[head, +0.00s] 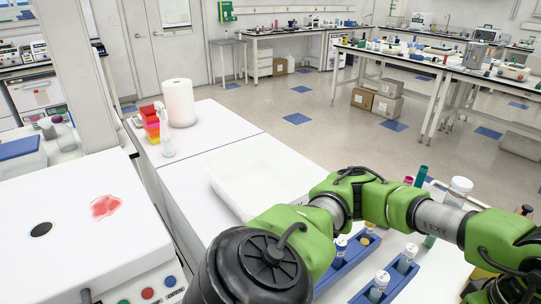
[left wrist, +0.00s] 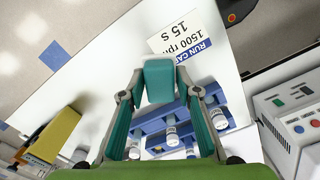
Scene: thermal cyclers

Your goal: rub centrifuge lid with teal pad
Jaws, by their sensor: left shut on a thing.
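The white centrifuge lid (head: 75,235) is at the left of the head view, with a red smear (head: 105,206) on its top and a dark round spot (head: 41,230) beside it. In the left wrist view, my left gripper (left wrist: 160,92) is shut on a teal pad (left wrist: 159,76), which sticks out past the fingertips. The pad is over the bench with the racks, apart from the lid. The head view shows a green arm of mine across the lower right, but not the pad. My right gripper is not in view.
Blue racks (head: 347,262) with capped tubes stand on the bench; they also show below the gripper in the left wrist view (left wrist: 150,125). A white tray (head: 225,188), paper roll (head: 180,103) and spray bottle (head: 164,135) stand between. A run card (left wrist: 182,42) lies near the pad.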

